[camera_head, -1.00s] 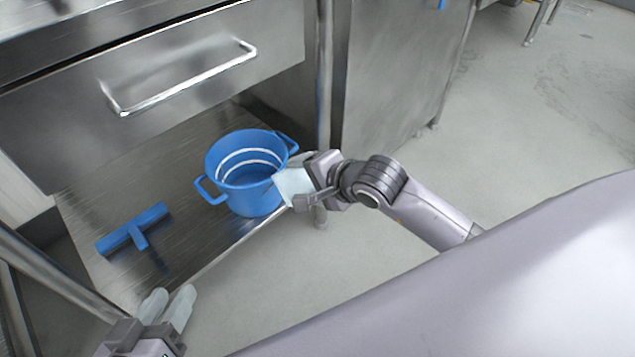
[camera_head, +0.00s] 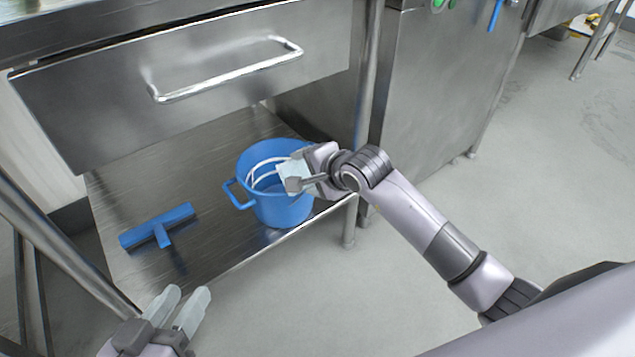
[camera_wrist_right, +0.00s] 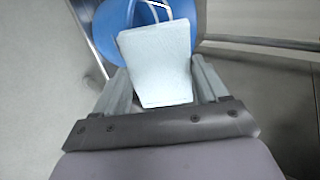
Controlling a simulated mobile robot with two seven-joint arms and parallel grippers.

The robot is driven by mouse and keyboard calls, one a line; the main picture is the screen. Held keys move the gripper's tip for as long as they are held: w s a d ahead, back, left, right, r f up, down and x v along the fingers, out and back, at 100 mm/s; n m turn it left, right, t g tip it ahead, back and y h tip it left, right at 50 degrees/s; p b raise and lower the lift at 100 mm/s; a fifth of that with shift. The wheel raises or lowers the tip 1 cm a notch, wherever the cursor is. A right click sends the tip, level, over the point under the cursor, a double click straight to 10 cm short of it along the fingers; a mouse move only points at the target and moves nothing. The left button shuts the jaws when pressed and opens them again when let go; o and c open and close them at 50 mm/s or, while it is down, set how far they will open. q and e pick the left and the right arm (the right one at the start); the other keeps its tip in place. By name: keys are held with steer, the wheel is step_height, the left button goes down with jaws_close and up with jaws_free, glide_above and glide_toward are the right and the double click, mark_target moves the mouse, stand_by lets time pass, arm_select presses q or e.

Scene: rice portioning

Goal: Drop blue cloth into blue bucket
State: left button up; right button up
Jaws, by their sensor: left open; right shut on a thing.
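The blue bucket (camera_head: 285,212) stands upright on the low steel shelf, with pale rings inside; it also shows at the top of the right wrist view (camera_wrist_right: 113,30). My right gripper (camera_head: 300,174) is shut on the cloth (camera_head: 291,180), a pale, bluish-white flat piece that shows between the fingers in the right wrist view (camera_wrist_right: 157,62). The cloth overlaps the bucket's right rim in the head view; its exact height above the opening is hard to tell. My left gripper (camera_head: 187,303) is open and empty at the bottom left, in front of the shelf.
A blue squeegee-like tool (camera_head: 160,228) lies on the shelf (camera_head: 215,160) left of the bucket. A steel drawer with a handle (camera_head: 228,75) overhangs the shelf. A table leg (camera_head: 366,80) stands just behind my right gripper. Open floor (camera_head: 300,290) lies in front.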

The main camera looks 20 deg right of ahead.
mark_target(301, 163)
steer(key=w+b, duration=0.1)
steer(key=w+a+b, duration=0.1)
steer(key=w, duration=0.1)
steer(key=shift+w+a+f, duration=0.15)
steer(key=shift+w, duration=0.05)
arm_select(q)
steer(key=shift+s+a+r+m+t+y+b, duration=0.1)
steer(key=shift+s+a+m+t+y+b, duration=0.15)
steer(key=shift+a+t+b, duration=0.3)
steer(key=shift+s+a+r+m+t+y+b, duration=0.15)
steer(key=shift+s+a+m+t+b, duration=0.15)
steer(key=shift+a, duration=0.35)
arm_select(e)
steer(key=w, duration=0.2)
steer(key=w+a, duration=0.2)
steer(key=w, duration=0.1)
steer(key=shift+w, duration=0.3)
arm_select(q)
steer(key=shift+f, duration=0.2)
arm_select(e)
steer(key=o, duration=1.1)
steer(key=shift+o, duration=0.2)
arm_select(q)
steer(key=shift+w+r, duration=0.1)
